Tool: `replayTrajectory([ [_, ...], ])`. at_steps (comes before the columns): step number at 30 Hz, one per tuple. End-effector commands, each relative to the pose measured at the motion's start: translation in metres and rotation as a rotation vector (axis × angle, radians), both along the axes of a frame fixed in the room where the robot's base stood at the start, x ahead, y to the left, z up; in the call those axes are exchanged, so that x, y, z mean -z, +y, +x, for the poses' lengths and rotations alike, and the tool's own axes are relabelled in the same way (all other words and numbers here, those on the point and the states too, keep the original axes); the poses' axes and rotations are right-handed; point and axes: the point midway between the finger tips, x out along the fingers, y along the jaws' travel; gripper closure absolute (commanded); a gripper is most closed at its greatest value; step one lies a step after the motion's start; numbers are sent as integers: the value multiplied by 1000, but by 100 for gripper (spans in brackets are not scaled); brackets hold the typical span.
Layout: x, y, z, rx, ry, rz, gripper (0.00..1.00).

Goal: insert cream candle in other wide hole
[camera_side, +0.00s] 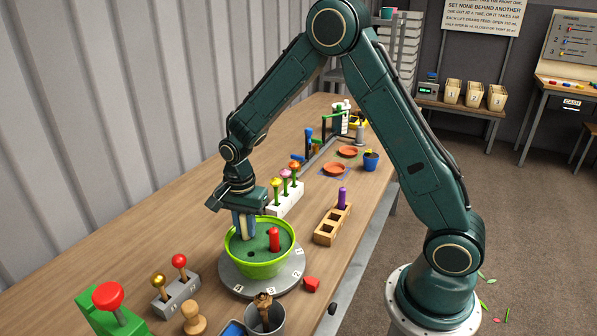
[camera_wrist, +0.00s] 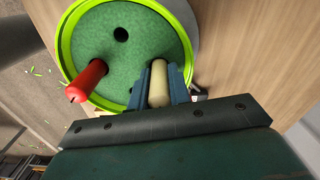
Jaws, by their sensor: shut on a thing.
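The cream candle (camera_wrist: 158,84) is between the fingers of my gripper (camera_wrist: 160,92), which is shut on it. In the side view my gripper (camera_side: 243,226) points down over the left part of the green foam (camera_side: 262,246) in the lime bowl (camera_side: 259,268). The candle's lower end is at or close above the foam; I cannot tell whether it is in a hole. A red candle (camera_side: 274,239) stands in the foam to the right; it also shows in the wrist view (camera_wrist: 86,80). An empty dark hole (camera_wrist: 121,34) shows in the foam, and another dark spot is partly hidden beside the fingers.
The bowl stands on a grey numbered turntable (camera_side: 288,278). A white block (camera_side: 287,199) with colored knobs stands behind, and a wooden holder (camera_side: 331,223) with a purple candle (camera_side: 342,198) to the right. A grey cup (camera_side: 264,318) and a red piece (camera_side: 312,284) are in front.

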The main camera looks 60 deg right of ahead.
Motion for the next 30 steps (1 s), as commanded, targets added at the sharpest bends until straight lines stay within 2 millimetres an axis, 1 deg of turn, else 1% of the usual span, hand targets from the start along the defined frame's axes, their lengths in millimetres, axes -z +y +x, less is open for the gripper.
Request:
replayTrajectory([
  [11,7,0,0,0,1,0,100],
  [12,7,0,0,0,1,0,75],
  [14,7,0,-1,0,1,0,63],
  [15,7,0,-1,0,2,0,55],
  [25,7,0,0,0,-1,0,55],
  [30,0,0,2,-1,-5,0,55],
])
